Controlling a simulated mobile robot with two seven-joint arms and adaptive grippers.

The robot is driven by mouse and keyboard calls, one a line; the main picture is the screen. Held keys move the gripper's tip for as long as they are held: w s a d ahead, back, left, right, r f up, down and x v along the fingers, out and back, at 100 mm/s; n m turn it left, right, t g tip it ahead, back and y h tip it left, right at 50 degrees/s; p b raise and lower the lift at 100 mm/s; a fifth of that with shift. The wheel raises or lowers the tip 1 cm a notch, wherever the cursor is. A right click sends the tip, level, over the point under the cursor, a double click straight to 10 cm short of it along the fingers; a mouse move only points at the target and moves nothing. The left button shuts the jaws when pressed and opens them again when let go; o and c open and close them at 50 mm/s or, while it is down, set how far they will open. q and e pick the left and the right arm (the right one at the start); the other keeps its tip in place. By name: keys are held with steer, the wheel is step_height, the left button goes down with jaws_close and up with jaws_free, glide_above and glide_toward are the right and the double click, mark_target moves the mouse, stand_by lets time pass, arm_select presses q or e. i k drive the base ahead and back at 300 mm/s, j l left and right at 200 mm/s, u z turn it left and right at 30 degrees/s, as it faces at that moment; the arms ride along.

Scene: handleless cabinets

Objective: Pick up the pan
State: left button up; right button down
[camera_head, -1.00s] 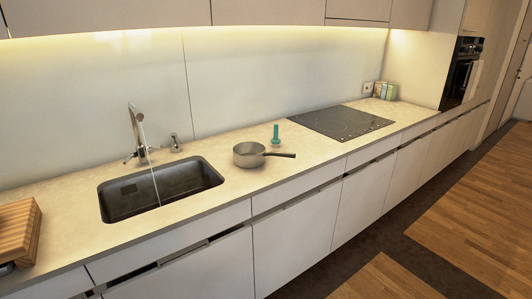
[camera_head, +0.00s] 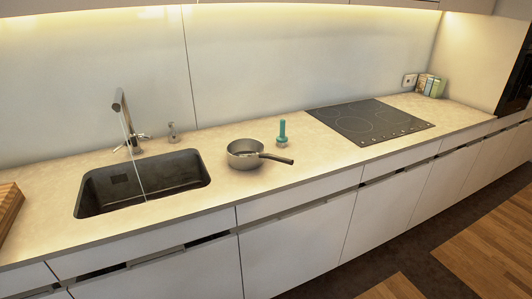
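The pan (camera_head: 244,155) is a small grey metal saucepan with a dark-tipped handle (camera_head: 277,159). It stands upright on the beige countertop (camera_head: 215,220), between the sink and the cooktop. Its handle points right and slightly toward the front edge of the counter. Neither of my grippers is in the head view, and nothing touches the pan from above.
A sink (camera_head: 145,185) with a running tap (camera_head: 124,120) lies left of the pan. A black cooktop (camera_head: 369,121) is to the right. A wooden block (camera_head: 8,208) sits at the far left.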

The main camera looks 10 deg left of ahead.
mark_target(246, 154)
steer(key=i+l, duration=0.3)
steer(key=l, duration=0.15)
steer(key=i+l+u, duration=0.1)
steer(key=i+l, duration=0.2)
steer(key=l, duration=0.15)
